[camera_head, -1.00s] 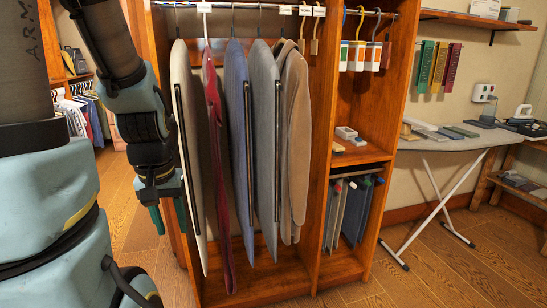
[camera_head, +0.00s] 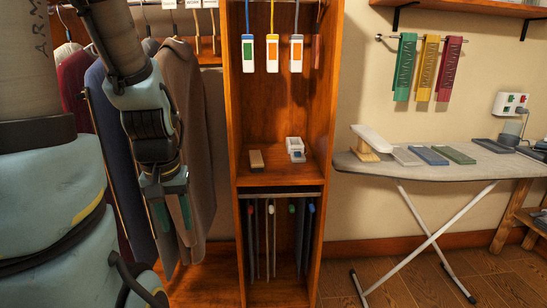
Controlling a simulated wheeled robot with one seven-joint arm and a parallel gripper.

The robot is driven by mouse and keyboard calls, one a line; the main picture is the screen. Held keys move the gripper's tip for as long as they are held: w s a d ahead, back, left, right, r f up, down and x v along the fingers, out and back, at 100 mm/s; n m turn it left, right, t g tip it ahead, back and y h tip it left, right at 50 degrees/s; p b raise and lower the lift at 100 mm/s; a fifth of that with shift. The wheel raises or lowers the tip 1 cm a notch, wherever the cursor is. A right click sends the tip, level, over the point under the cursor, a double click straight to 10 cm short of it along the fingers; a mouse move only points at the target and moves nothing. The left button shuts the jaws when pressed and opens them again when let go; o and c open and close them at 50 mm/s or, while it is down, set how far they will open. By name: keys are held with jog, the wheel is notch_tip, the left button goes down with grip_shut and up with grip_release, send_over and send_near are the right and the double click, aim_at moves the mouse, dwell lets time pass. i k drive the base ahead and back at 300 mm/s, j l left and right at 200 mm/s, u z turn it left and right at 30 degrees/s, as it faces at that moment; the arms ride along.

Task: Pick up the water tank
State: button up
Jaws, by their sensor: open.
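My gripper (camera_head: 172,214) hangs at the left, pointing down, in front of the hanging garments. Its two green-lined fingers are apart, with nothing seen between them. I cannot pick out the water tank with certainty.
The ironing board also holds several flat blocks (camera_head: 430,156) and a white piece on a wooden block (camera_head: 371,138). Red, yellow and green hangings (camera_head: 427,68) are on the wall. A wooden stand (camera_head: 515,215) is at right. Floor (camera_head: 395,275) is clear before the board.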

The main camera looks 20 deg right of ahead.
aim_at(512, 129)
jog(key=l, duration=0.45)
jog(key=k+l+u, duration=0.15)
jog(key=l, duration=0.7)
jog(key=k+l+u, duration=0.15)
jog(key=l, duration=0.65)
jog(key=k+l+u, duration=0.15)
jog(key=l, duration=0.25)
jog(key=k+l, duration=0.1)
jog(key=l, duration=0.8)
jog(key=l+u, duration=0.15)
jog(key=l, duration=0.3)
jog(key=k+l, duration=0.15)
jog(key=l, duration=0.35)
jog(key=l+u, duration=0.1)
jog(key=l, duration=0.35)
jog(key=k+l+u, duration=0.1)
jog(key=l, duration=0.4)
jog(key=k+l, duration=0.1)
jog(key=l, duration=0.35)
jog(key=k+l+u, duration=0.1)
jog(key=l, duration=0.35)
